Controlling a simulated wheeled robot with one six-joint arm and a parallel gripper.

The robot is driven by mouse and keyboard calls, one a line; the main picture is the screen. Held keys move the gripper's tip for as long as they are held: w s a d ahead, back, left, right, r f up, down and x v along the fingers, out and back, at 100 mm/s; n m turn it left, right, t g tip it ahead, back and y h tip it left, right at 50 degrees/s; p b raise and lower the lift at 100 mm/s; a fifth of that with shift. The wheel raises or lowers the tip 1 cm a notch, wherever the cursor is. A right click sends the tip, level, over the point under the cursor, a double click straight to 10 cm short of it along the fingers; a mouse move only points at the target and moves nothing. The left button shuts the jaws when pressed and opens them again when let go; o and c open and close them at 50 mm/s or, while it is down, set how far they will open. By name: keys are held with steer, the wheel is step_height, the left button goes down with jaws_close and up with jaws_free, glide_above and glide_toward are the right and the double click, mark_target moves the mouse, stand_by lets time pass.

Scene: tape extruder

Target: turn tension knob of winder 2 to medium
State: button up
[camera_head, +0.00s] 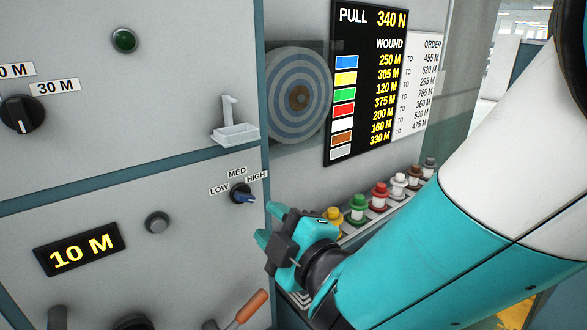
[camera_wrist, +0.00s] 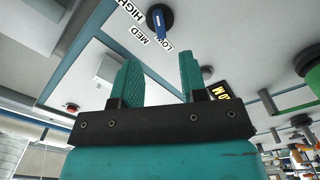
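The tension knob (camera_head: 241,194) is a dark dial with a blue bar handle on the grey panel, under the LOW, MED and HIGH labels. The bar lies nearly level in the head view; I cannot tell surely which end is its pointer. The knob (camera_wrist: 159,20) also shows at the top of the wrist view, beyond my fingertips. My gripper (camera_head: 264,223) is just right of and below the knob in the head view, apart from it. In the wrist view my gripper (camera_wrist: 158,58) has its two teal fingers spread, with nothing between them.
A 10 M display (camera_head: 78,249) and a grey button (camera_head: 157,222) are left of the knob. A small white tray (camera_head: 235,133) juts out above it. An orange-handled lever (camera_head: 247,309) stands below. Several coloured spools (camera_head: 357,208) line the shelf at right.

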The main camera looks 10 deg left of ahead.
mark_target(246, 199)
steer(key=p+x, duration=0.6)
steer(key=x, duration=0.1)
steer(key=shift+w+a+r+p, duration=0.1)
steer(key=shift+w+r+p, duration=0.15)
steer(key=shift+p, duration=0.15)
steer(key=shift+w+a+f+p, duration=0.25)
steer(key=shift+w+a+p, duration=0.1)
steer(key=shift+a, duration=0.1)
steer(key=shift+c, duration=0.4)
jaws_close()
